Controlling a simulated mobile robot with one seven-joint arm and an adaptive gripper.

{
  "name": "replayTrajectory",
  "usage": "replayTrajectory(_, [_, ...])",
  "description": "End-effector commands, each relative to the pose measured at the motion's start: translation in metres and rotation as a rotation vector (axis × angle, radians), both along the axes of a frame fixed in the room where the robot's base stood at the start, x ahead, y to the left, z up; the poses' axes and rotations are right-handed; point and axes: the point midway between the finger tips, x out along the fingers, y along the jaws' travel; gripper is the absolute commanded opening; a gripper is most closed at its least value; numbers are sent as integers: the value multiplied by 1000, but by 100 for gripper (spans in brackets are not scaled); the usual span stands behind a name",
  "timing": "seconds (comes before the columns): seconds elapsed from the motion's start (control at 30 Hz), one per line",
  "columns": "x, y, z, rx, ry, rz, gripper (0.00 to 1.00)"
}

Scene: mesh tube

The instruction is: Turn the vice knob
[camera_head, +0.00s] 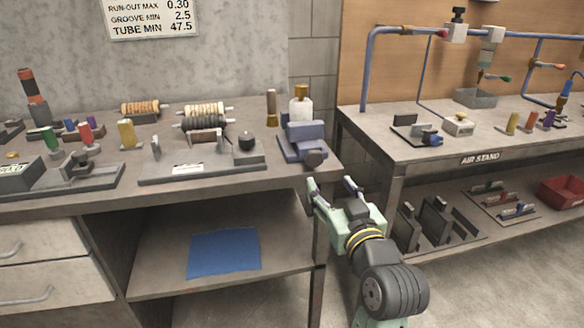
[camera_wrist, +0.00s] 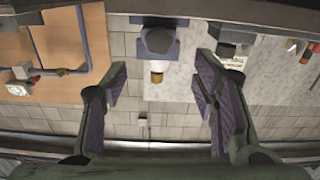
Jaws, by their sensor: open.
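The blue-grey vice (camera_head: 303,139) sits at the right front corner of the left bench. Its dark round knob (camera_head: 313,159) faces the front edge. In the wrist view the vice (camera_wrist: 172,23) is at the top centre, and the knob (camera_wrist: 157,41) lies between the lines of the two fingers. My gripper (camera_head: 331,184) is open and empty, in front of and a little below the knob, apart from it. The gripper also shows in the wrist view (camera_wrist: 161,78), its padded fingers spread wide.
The air stand bench (camera_head: 400,160) is to the right, across a gap. A blue cloth (camera_head: 224,252) lies on the lower shelf.

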Motion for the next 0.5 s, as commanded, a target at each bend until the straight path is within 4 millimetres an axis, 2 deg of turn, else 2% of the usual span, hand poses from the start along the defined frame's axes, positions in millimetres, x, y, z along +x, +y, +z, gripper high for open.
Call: replayTrajectory(0.5, [82,27,2,2,2,1,54])
